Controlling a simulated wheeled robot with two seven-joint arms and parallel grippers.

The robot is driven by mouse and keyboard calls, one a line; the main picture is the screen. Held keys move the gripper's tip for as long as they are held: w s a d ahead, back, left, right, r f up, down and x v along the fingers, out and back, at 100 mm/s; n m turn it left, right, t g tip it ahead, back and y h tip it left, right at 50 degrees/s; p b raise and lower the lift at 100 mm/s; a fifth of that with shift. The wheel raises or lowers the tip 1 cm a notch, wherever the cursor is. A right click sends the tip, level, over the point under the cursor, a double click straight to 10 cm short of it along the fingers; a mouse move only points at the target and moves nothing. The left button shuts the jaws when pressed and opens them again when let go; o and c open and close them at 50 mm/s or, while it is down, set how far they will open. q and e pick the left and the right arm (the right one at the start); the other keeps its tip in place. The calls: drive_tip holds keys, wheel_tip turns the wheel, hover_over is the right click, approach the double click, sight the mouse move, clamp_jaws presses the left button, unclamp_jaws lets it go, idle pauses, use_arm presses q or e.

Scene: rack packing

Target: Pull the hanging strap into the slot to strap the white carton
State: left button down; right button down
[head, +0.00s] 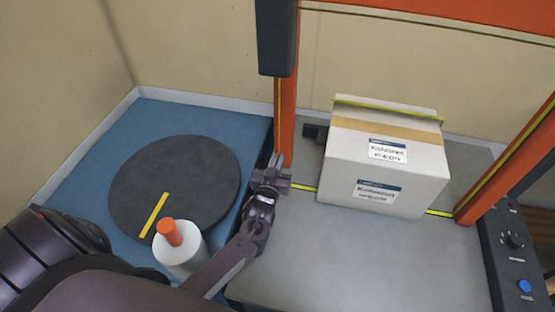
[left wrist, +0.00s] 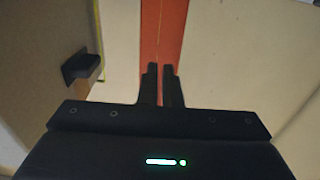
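The white carton (head: 390,168) stands on the grey table (head: 370,255) under the orange arch, with brown tape and two labels. A yellow-green strap (head: 440,212) runs low across the table and passes out of sight at the carton; a strip (head: 390,107) also lies along the carton's far top edge. A thin yellow line shows along the left post (head: 287,120). My left gripper (head: 274,170) is at the foot of this post, left of the carton. In the left wrist view its fingers (left wrist: 161,85) are close together with a narrow gap; no strap shows between them. The slot cannot be made out.
A black round disc (head: 190,185) with a yellow bar lies on the blue surface at the left. A white bottle-like object with an orange top (head: 180,250) stands at the disc's near edge. A dark block (head: 315,133) is left of the carton; a control panel (head: 512,245) is at right.

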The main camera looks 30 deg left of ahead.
use_arm(q)
drive_tip(key=c, duration=1.6)
unclamp_jaws()
drive_tip(key=v, duration=0.7)
drive_tip(key=shift+s+d, duration=0.1)
drive_tip(key=shift+s, duration=0.25)
